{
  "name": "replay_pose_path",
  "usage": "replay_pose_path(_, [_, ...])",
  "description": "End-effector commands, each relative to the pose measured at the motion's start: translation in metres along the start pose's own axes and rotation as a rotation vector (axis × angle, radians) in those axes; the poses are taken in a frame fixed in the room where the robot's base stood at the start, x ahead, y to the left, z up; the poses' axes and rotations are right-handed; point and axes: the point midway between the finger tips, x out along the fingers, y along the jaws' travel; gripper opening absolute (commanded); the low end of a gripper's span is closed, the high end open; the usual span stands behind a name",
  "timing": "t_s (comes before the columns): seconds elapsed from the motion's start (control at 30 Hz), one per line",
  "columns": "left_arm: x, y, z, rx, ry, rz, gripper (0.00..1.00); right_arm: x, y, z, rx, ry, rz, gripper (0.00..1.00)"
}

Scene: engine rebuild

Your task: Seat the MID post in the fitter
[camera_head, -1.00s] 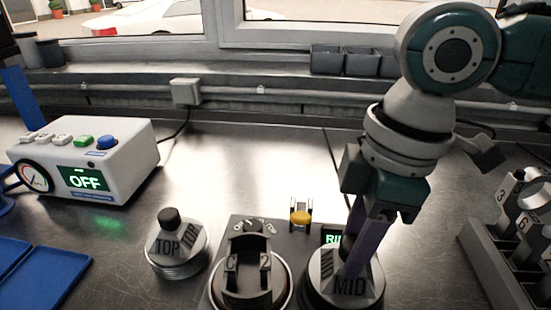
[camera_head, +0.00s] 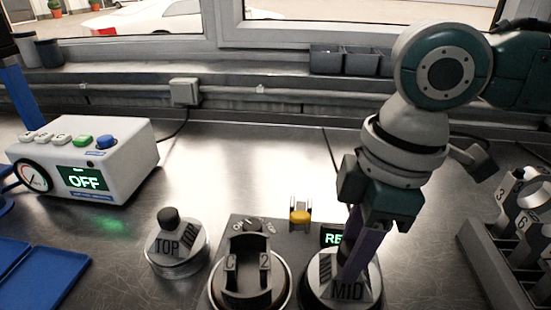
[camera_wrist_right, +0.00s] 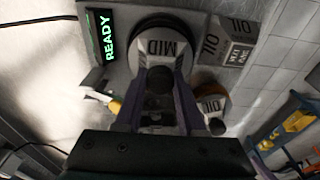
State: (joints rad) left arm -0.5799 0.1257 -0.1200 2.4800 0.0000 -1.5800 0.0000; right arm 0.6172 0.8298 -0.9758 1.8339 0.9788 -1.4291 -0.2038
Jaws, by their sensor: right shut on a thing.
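The MID post (camera_head: 347,291) is a grey round piece with a label block and a dark knob. It stands upright at the right end of the dark fitter plate (camera_head: 235,222); its underside is hidden, so I cannot tell how fully it sits. My right gripper (camera_head: 359,258) points down, its purple fingers shut on the post's knob. In the right wrist view, the dark knob (camera_wrist_right: 160,80) lies between the fingers, with the MID label (camera_wrist_right: 165,48) beyond. The fitter's green display (camera_wrist_right: 103,35) reads READY. My left gripper is not in view.
A piston-like part marked C and 2 (camera_head: 248,280) sits on the plate, left of the post. A yellow button (camera_head: 300,216) is behind. The TOP post (camera_head: 174,245) stands further left. A numbered rack (camera_head: 490,265) is at right. A gauge box (camera_head: 95,160) reads OFF.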

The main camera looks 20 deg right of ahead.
Motion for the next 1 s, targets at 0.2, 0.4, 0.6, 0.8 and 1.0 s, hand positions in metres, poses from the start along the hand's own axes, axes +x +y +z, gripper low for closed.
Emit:
replay_pose_path(0.2, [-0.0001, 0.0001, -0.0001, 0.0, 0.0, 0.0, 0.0, -0.0003, 0.0002, -0.0004, 0.0, 0.001, 0.001, 0.0])
replay_pose_path(0.4, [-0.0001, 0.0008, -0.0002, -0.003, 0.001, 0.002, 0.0, -0.0004, 0.0002, -0.0005, 0.0, 0.001, 0.001, 0.0])
replay_pose_path(0.6, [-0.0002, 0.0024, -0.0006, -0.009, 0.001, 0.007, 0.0, -0.0003, 0.0002, -0.0003, 0.0, 0.001, 0.001, 0.6])
replay_pose_path(0.8, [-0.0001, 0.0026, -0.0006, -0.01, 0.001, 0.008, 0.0, -0.0002, 0.0001, -0.0002, 0.0, 0.001, 0.0, 0.73])
replay_pose_path(1.0, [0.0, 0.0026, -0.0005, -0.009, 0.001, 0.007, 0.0, 0.0004, -0.0002, 0.0003, 0.0, -0.001, -0.001, 0.85])
